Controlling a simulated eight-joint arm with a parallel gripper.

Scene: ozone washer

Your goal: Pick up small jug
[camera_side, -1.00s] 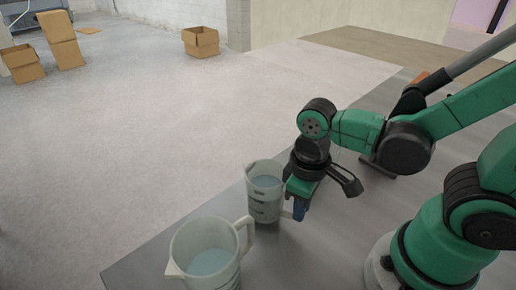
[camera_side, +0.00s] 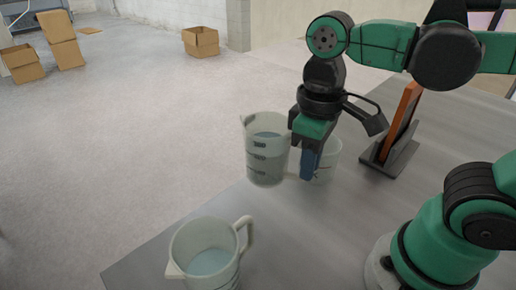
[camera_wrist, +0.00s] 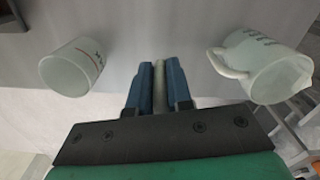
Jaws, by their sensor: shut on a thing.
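The small jug (camera_side: 265,160) is translucent with dark measuring marks and bluish liquid inside. It is upright and raised above the table in the side view. My gripper (camera_side: 310,168) is at its right side, with blue fingers pointing down, shut on its handle. In the wrist view my gripper (camera_wrist: 160,75) has a pale strip, which looks like the handle, between its fingers. The body of the held jug is hidden there behind the gripper mount.
Another jug (camera_side: 207,262) with liquid stands at the table's near edge; it appears right in the wrist view (camera_wrist: 275,72). A clear cup (camera_side: 328,160) stands behind my gripper, and left in the wrist view (camera_wrist: 72,68). An orange object (camera_side: 404,110) stands in a dark holder.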

